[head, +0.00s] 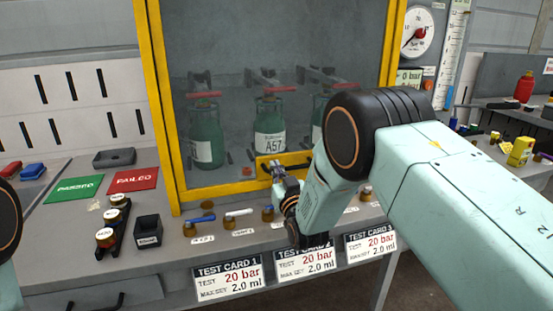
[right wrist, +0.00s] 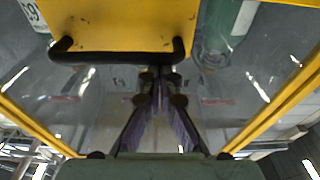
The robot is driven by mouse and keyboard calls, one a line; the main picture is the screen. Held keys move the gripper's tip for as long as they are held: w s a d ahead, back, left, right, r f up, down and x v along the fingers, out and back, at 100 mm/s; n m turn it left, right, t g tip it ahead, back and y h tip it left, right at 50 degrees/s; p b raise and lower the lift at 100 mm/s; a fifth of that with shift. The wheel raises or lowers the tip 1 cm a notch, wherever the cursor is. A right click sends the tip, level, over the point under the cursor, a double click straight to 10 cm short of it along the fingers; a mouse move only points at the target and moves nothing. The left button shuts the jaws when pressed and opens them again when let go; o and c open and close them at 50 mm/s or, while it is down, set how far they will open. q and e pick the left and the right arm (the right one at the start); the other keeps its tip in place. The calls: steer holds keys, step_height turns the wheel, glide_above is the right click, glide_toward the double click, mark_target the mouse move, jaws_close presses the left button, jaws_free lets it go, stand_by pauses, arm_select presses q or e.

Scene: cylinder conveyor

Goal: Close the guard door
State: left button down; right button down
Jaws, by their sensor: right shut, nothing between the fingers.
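The guard door (head: 225,130) is a clear panel in a yellow frame (head: 158,105), standing in front of several green cylinders. It reaches down near the yellow bottom bar (head: 225,191); I cannot tell if it is fully seated. Its yellow handle plate (head: 265,163) is low on the panel and shows in the right wrist view (right wrist: 120,22) with a black bar handle (right wrist: 115,57). My right gripper (head: 279,172) is shut and empty, at the handle plate. In the right wrist view its fingertips (right wrist: 161,73) are close to the handle bar; contact is unclear. My left gripper is out of view.
Inside stand green cylinders (head: 206,136) with red-handled valves. In front on the bench are valve fittings (head: 189,229), a black bin (head: 148,230), and green (head: 74,189) and red (head: 134,179) mats. Test cards (head: 228,278) hang on the front edge. A gauge (head: 417,33) is at right.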

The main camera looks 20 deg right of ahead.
steer(key=shift+s+f, duration=0.1)
steer(key=shift+f, duration=0.25)
steer(key=r+p, duration=0.1)
steer(key=r, duration=0.1)
steer(key=w+r+p, duration=0.1)
steer(key=r, duration=0.1)
steer(key=shift+w+r+p, duration=0.1)
steer(key=shift+r+p, duration=0.15)
steer(key=shift+p, duration=0.05)
steer(key=s+f+p, duration=0.1)
steer(key=s, duration=0.9)
steer(key=s+d+f+g, duration=0.1)
steer(key=s+f+g, duration=0.4)
steer(key=s+f, duration=0.4)
steer(key=s+d+f+g, duration=0.1)
steer(key=s+f+g, duration=0.5)
steer(key=f, duration=0.6)
steer(key=s+f+g, duration=0.2)
steer(key=s+g, duration=0.1)
steer(key=s, duration=0.7)
steer(key=s+d+f+g, duration=0.1)
steer(key=s+f+g, duration=0.1)
steer(key=s, duration=0.8)
steer(key=s+f+g, duration=0.2)
steer(key=s+g, duration=0.1)
steer(key=s, duration=0.7)
steer(key=shift+s+d+f+m+g+h, duration=0.3)
steer(key=shift+s+f+m, duration=0.05)
steer(key=shift+f+m, duration=0.05)
